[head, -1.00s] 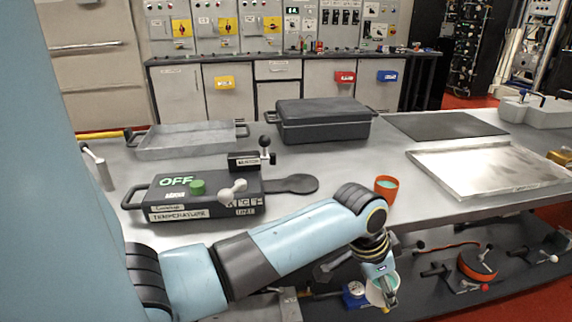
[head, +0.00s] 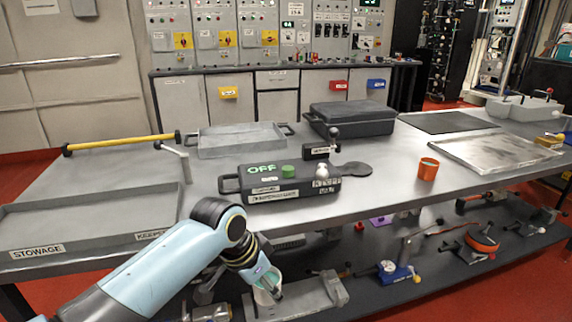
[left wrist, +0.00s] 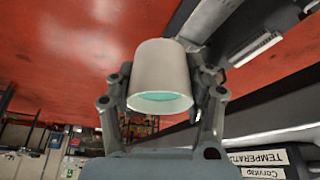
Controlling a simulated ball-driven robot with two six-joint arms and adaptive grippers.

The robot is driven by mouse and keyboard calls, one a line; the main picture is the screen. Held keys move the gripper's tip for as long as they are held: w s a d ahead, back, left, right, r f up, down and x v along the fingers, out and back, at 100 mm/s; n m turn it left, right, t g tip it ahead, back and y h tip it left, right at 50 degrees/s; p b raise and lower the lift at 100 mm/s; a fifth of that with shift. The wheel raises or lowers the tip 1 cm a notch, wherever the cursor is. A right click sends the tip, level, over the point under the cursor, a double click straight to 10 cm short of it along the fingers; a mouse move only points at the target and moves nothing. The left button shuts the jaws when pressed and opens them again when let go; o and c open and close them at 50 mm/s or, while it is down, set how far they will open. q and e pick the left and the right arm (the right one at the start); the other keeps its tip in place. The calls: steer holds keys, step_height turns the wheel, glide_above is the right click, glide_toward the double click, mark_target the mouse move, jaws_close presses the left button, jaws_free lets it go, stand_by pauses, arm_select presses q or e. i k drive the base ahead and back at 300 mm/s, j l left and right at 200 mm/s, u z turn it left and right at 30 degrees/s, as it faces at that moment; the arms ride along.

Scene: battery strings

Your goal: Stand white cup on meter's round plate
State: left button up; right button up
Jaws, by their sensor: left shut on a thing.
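My left gripper (head: 268,282) is shut on the white cup (left wrist: 160,78), low in front of the table's near edge. The cup also shows in the head view (head: 266,296), partly covered by the gripper. In the left wrist view its teal inside shows at the mouth, between both fingers. The black meter (head: 290,188) stands on the table, marked OFF, with a green knob. Its dark round plate (head: 353,170) sticks out on its right side and is bare. My right gripper is in neither view.
An orange cup (head: 428,169) stands right of the plate. A STOWAGE tray (head: 60,240) is at the left, a grey tray (head: 240,141) and black case (head: 352,118) behind. A lower shelf holds a blue gauge (head: 392,270) and tools.

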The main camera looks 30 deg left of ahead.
mark_target(358, 167)
steer(key=i+l+u, duration=0.1)
steer(key=u, duration=0.35)
steer(key=i+l+u, duration=0.1)
steer(key=u, duration=0.35)
steer(key=l+u, duration=0.3)
steer(key=u, duration=0.2)
steer(key=l+u, duration=0.2)
steer(key=u, duration=0.25)
steer(key=l, duration=3)
